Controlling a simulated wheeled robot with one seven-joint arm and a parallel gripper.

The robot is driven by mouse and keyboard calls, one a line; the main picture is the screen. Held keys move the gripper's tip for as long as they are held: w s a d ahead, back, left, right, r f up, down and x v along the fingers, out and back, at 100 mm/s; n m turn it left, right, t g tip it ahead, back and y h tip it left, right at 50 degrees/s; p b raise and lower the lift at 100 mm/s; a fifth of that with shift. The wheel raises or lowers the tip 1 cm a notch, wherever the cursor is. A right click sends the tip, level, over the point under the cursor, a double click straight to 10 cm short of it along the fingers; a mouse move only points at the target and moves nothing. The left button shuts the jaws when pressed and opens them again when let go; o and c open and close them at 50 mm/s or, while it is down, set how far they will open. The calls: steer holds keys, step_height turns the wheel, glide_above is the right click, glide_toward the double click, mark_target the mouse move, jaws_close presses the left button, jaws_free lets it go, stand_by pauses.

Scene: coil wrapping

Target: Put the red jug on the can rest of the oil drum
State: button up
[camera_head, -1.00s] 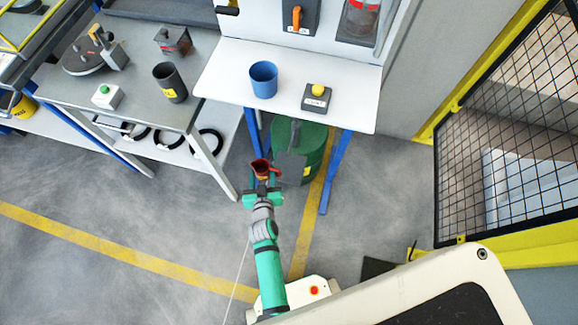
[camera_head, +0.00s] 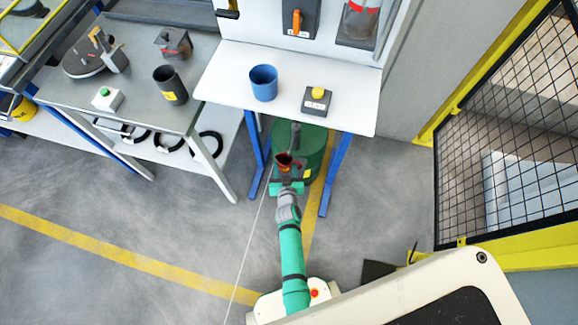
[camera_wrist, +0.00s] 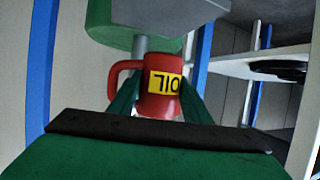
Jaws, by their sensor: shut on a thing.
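The red jug (camera_wrist: 160,85) with a yellow label is held between the fingers of my gripper (camera_wrist: 155,108) in the wrist view. In the head view the jug (camera_head: 284,161) shows small at the end of my arm, and my gripper (camera_head: 286,180) is shut on it. The green oil drum (camera_head: 313,150) stands under the white table, just behind the jug. A grey upright part (camera_head: 295,136) rises at the drum. The can rest cannot be made out clearly; whether the jug touches the drum cannot be told.
The white table (camera_head: 225,85) above the drum carries a blue cup (camera_head: 263,82) and a yellow button box (camera_head: 317,99). Its blue legs (camera_head: 335,175) stand on both sides of the drum. A grey bench (camera_head: 135,80) is at left, a mesh fence (camera_head: 500,130) at right.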

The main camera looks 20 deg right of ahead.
mark_target(289, 161)
steer(key=shift+w+d+f, duration=0.3)
steer(key=shift+d+f, duration=0.2)
steer(key=shift+f, duration=0.2)
steer(key=shift+w+d+f, duration=0.25)
steer(key=shift+d+f, duration=0.25)
steer(key=shift+f, duration=1.7)
steer(key=shift+f, duration=0.15)
steer(key=o, duration=1.1)
